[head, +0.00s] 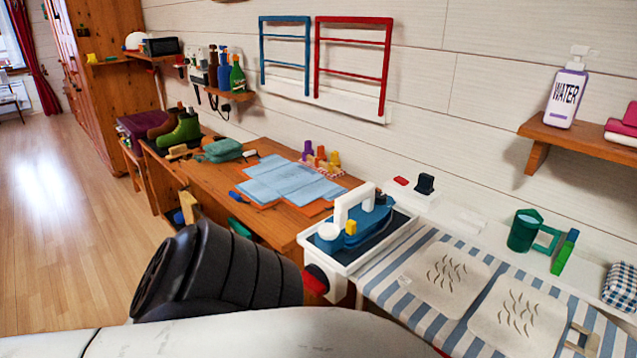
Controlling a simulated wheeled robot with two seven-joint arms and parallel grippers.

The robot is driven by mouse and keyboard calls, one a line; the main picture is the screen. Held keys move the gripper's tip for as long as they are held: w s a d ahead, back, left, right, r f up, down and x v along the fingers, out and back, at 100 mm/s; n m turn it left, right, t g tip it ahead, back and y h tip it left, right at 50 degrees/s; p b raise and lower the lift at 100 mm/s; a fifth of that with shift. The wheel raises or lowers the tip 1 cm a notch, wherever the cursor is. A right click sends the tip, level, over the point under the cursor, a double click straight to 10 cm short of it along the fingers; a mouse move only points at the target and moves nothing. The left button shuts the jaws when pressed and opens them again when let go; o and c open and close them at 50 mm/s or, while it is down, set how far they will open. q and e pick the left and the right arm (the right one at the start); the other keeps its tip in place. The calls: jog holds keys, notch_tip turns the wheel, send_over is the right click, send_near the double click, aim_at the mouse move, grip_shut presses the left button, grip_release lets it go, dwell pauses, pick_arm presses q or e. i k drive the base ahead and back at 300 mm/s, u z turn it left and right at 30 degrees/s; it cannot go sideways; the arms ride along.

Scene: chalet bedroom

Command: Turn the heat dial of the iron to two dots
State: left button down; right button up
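I cannot tell which of these is the heat dial, and no dots can be read. A black ribbed link of my arm and a white link fill the lower left and bottom foreground. No fingertips of either gripper show.
A striped ironing board (400,287) with two pale cloths lies right of the tray. A blue folded cloth (290,181) lies on the wooden bench (262,210) behind. A green mug (523,231) stands on the white ledge. A WATER bottle (567,95) stands on the right shelf.

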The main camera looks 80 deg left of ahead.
aim_at(381, 198)
jog(key=u, duration=2.3)
